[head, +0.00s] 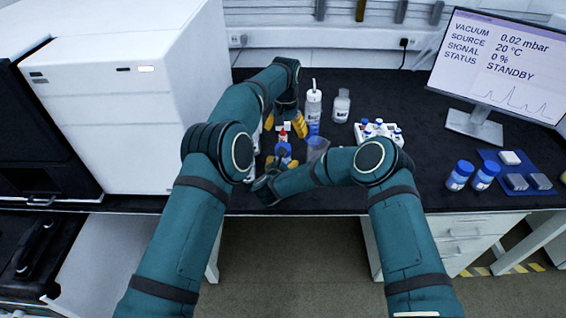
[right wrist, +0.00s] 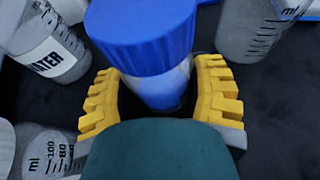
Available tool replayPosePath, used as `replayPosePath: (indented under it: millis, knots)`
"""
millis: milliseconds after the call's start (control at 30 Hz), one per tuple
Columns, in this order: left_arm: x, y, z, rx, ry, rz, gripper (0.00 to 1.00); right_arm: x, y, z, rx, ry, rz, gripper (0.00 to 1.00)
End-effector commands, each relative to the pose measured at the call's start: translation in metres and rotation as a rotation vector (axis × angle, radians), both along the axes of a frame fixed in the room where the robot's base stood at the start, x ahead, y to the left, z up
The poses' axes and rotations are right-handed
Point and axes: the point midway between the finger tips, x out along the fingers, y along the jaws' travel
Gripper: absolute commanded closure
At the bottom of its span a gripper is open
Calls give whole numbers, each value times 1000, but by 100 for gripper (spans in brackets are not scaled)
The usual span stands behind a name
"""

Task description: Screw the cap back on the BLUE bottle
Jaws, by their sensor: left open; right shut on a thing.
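The blue bottle (right wrist: 165,92) stands between the yellow fingers of my right gripper (right wrist: 160,100) in the right wrist view. A ribbed blue cap (right wrist: 145,35) sits over its top; I cannot tell whether it is screwed tight. In the head view the blue cap (head: 283,150) shows near the front of the bench, with my right gripper (head: 281,161) shut around the bottle below it. The bottle's lower part is mostly hidden by the gripper. My left gripper (head: 284,125) is open with its yellow fingers apart, just behind and above the cap.
A white vial rack (head: 378,131) is farther right, then blue-capped bottles (head: 459,175) and the monitor (head: 495,65). A white instrument (head: 120,100) fills the left.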

Motion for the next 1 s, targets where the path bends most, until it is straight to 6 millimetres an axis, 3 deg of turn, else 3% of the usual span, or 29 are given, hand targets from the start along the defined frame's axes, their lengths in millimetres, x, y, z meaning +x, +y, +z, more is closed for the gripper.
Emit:
replayPosePath:
  millis: [733,1000]
  knots:
    - [2,-27,-11,-86,-8,1346,20,0,0,1,0,-1,0,100]
    - [2,-20,-9,-88,12,1860,20,0,0,1,0,-1,0,100]
